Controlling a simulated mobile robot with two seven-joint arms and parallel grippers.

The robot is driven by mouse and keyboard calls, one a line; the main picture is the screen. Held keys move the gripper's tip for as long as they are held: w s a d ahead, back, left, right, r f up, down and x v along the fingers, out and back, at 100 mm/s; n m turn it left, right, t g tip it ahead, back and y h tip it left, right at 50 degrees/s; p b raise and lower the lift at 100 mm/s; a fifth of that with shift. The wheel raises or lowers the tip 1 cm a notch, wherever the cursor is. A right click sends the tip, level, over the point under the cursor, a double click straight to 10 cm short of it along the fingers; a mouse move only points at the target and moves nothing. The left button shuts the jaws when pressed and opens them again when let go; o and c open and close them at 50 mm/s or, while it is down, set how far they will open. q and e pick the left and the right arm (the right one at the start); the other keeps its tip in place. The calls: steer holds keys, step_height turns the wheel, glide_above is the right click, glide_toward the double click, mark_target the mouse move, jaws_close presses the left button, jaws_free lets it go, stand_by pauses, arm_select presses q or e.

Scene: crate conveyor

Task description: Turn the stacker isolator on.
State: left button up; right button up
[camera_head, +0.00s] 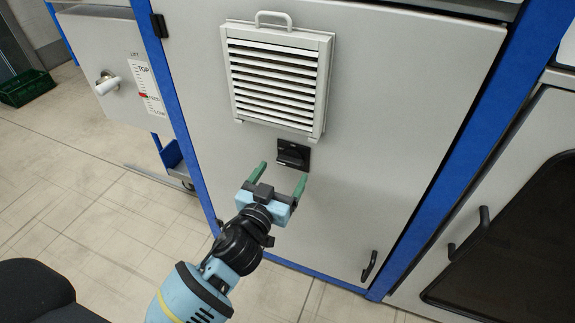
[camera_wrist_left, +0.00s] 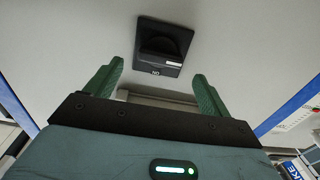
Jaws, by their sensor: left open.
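The stacker isolator (camera_head: 293,154) is a small black square switch with a black rotary knob. It sits on the light grey cabinet door, just below the louvred vent. It also shows in the left wrist view (camera_wrist_left: 162,46), ahead of the fingers, with a small white label and white lettering on its plate. The knob's handle looks roughly level in the head view; I cannot tell its exact setting. My left gripper (camera_head: 282,173) has green fingers, is open and empty, and points at the isolator from just below, apart from it. My right gripper is not in view.
The white louvred vent (camera_head: 278,78) with a top handle juts out above the isolator. A black door handle (camera_head: 369,266) is low on the right. Blue frame posts (camera_head: 177,110) flank the door.

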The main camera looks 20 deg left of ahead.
mark_target(288, 164)
arm_select(q)
steer(key=shift+w+d, duration=0.1)
steer(key=shift+w, duration=2)
steer(key=c, duration=1)
